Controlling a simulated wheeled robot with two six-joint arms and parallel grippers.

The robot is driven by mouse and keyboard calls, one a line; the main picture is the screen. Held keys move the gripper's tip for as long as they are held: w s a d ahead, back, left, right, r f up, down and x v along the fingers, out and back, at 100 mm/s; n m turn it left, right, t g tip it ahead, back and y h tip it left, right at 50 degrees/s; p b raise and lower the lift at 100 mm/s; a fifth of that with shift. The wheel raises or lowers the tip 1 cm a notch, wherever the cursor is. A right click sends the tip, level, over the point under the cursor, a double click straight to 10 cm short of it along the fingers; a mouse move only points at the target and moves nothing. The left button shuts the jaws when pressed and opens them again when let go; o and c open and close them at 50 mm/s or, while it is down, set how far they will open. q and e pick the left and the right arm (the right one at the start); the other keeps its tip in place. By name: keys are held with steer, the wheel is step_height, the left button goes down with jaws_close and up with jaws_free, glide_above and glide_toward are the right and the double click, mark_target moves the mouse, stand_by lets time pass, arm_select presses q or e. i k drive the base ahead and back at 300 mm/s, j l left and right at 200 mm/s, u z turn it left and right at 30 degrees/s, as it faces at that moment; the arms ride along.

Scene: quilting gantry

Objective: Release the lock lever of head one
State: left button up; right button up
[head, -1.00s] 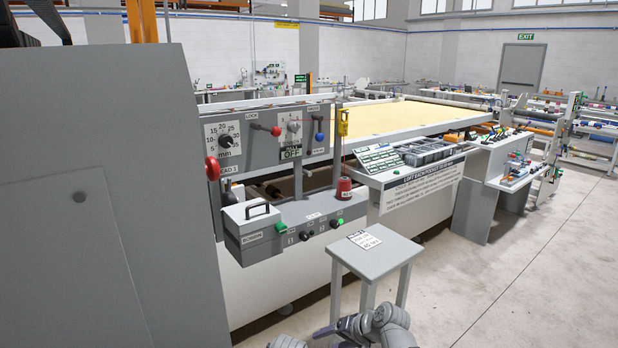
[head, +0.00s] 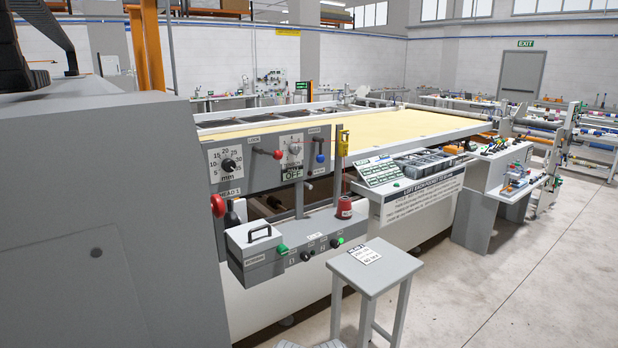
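The head one panel (head: 257,177) is on the machine's front, left of centre, with a label reading HEAD 1. Neither gripper shows.
A bobbin box (head: 252,253) with push buttons juts out below the panel. A grey stool (head: 376,268) with a card stands in front. A large grey cabinet (head: 110,220) blocks the left. A red knob (head: 217,205) sits at its edge. Floor on the right is clear.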

mark_target(277, 154)
steer(key=i+l, duration=0.15)
steer(key=l, duration=0.2)
steer(key=i+l, duration=0.15)
steer(key=l, duration=0.15)
steer(key=i+l, duration=0.2)
steer(key=l, duration=0.15)
steer(key=i+l+u, duration=0.1)
steer(key=l, duration=0.25)
steer(key=i+l, duration=0.35)
steer(key=l, duration=0.3)
steer(key=i+l, duration=0.15)
steer(key=l, duration=0.2)
steer(key=u, duration=0.05)
